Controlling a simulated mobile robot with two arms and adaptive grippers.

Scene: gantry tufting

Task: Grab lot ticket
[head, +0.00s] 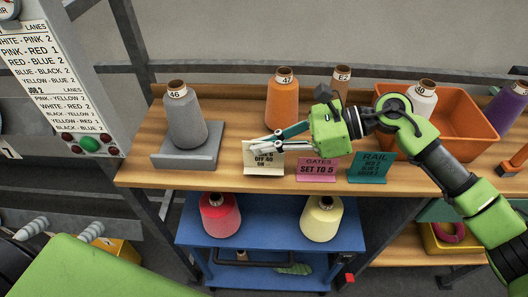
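The fingers hide some of the print. Whether they are closed on the card or only in front of it cannot be made out. The card is upright at the shelf's front. My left gripper is not in view.
An orange cone (282,105) and an orange bin (462,122) stand behind. A blue cart (270,236) is below.

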